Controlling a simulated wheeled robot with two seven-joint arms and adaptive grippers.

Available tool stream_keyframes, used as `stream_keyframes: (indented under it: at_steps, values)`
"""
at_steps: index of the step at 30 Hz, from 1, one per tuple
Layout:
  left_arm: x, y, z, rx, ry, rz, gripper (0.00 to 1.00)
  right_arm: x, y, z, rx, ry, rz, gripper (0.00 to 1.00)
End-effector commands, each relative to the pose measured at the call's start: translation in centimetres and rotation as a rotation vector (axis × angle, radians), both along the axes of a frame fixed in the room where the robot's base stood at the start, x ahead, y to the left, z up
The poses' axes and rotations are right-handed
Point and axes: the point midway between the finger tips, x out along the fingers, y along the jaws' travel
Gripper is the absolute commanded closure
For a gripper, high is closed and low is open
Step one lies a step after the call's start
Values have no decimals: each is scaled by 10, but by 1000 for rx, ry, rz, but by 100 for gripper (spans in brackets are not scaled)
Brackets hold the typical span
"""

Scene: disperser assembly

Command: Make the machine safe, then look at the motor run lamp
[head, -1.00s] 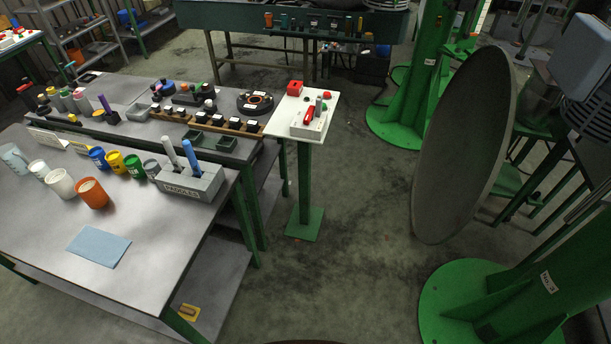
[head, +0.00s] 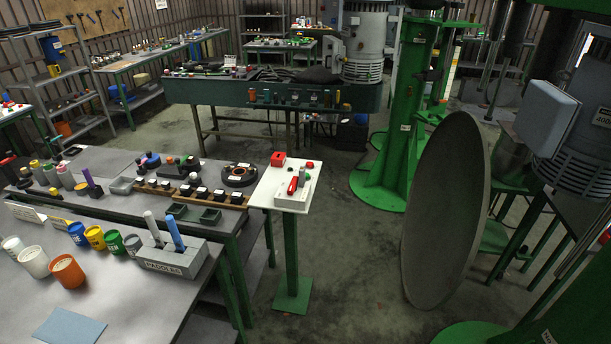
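A white-topped control stand (head: 261,195) on a green post stands right of the workbenches. On it are a red box (head: 278,159), a grey switch box with a red handle (head: 293,185), and small red and green buttons (head: 309,165). The handle's exact position is too small to tell. A green machine column (head: 404,130) stands behind, and a ribbed grey motor (head: 577,177) is at the right. A grey box (head: 546,116) is in front of that motor. I cannot identify a motor run lamp. Neither of my grippers is in view.
A large grey dish (head: 445,220) stands on edge right of centre. The near bench (head: 130,305) holds coloured cups and a grey paddles block (head: 172,262). A dark green bench (head: 230,93) is behind. Floor between the stand and the dish is clear.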

Motion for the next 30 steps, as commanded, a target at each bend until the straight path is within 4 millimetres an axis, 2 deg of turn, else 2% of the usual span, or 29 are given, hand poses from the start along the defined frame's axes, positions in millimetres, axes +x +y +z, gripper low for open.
stream_keyframes:
  at_steps: [2, 17, 30]
  values:
    - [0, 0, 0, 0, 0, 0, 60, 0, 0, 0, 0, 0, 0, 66]
    - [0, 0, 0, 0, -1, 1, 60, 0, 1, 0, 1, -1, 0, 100]
    - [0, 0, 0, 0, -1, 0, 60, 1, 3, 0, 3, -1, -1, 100]
